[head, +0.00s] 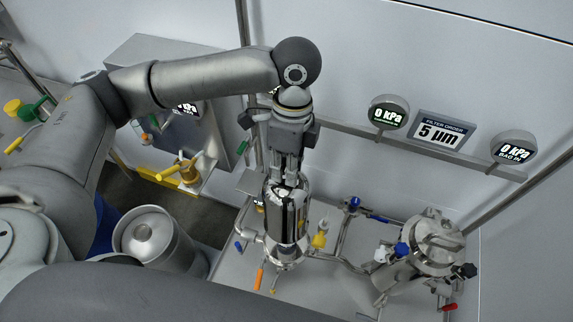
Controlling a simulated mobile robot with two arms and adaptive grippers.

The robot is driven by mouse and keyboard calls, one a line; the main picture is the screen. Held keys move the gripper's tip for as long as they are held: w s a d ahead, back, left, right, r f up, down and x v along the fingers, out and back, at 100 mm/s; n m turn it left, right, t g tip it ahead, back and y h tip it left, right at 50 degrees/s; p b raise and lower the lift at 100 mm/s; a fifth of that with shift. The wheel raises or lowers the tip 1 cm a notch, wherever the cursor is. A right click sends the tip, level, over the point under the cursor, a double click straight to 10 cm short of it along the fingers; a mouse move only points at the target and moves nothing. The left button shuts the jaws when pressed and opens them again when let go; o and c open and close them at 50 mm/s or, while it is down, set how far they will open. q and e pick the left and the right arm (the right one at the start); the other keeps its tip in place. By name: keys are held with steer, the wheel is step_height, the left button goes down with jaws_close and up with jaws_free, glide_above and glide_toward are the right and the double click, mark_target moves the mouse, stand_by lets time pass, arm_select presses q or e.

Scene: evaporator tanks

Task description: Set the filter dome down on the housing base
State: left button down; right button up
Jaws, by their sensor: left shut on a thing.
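The filter dome (287,212) is a shiny, upright steel cylinder in the middle of the head view. My left gripper (287,172) points down and is shut on the top of the dome. The housing base (285,258) is a steel flange with pipes, directly under the dome. The dome's lower end is over the base and looks in line with it. I cannot tell whether they touch or a small gap is left. The dome hides most of the base's upper face. My right gripper is not in view.
A second steel vessel (436,243) with clamps and valves stands to the right. A blue-handled pipe (350,215) and a yellow valve (320,238) are close to the dome. A filter order sign reading 5 µm (442,131) hangs behind. A steel canister (150,240) stands left.

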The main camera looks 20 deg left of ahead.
mark_target(287, 187)
arm_select(q)
steer(key=shift+f+b, duration=0.35)
steer(key=shift+f, duration=0.65)
steer(key=shift+r+p, duration=0.1)
steer(key=shift+p, duration=0.6)
stand_by(0.7)
steer(key=shift+p, duration=0.3)
steer(key=shift+f+b, duration=0.7)
steer(key=shift+f, duration=1.75)
steer(key=shift+t+p, duration=0.4)
steer(key=shift+p, duration=0.4)
stand_by(0.8)
